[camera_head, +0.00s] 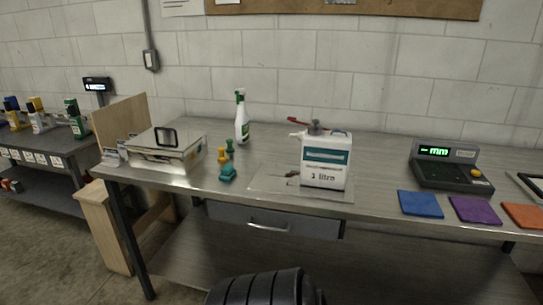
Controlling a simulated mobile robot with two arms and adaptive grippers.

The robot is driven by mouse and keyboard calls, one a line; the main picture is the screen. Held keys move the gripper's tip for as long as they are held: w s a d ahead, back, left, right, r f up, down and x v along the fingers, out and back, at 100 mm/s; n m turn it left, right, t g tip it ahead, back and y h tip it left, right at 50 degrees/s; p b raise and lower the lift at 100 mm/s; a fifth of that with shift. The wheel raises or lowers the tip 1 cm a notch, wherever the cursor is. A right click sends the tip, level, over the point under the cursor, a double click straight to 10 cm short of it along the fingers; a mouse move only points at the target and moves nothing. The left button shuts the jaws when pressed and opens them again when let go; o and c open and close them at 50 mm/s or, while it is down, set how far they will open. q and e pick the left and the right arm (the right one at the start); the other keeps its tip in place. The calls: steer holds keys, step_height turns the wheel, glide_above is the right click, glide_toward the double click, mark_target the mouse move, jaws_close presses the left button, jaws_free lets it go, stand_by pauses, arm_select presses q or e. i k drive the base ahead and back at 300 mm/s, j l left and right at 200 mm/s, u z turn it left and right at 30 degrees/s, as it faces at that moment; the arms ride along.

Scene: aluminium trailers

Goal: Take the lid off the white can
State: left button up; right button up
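The white can (340,150) stands upright on the steel table, right of the picture's middle. Its front has a teal label and the text "1 litre". A grey lid or cap (316,128) sits on its top, towards the left. A red bar-like part (297,119) shows by the lid; I cannot tell whether it belongs to the can. A short white spout sticks out at the can's upper left. Neither of my grippers is in view.
The can stands on a thin flat plate (265,184). Left of it are small green and yellow pieces (227,172), a spray bottle (241,122) and a metal box (165,155). Right are a blue pad (420,204), a purple pad (474,210) and a display unit (446,168).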

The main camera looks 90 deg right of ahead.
mark_target(314, 127)
steer(key=z, duration=3.15)
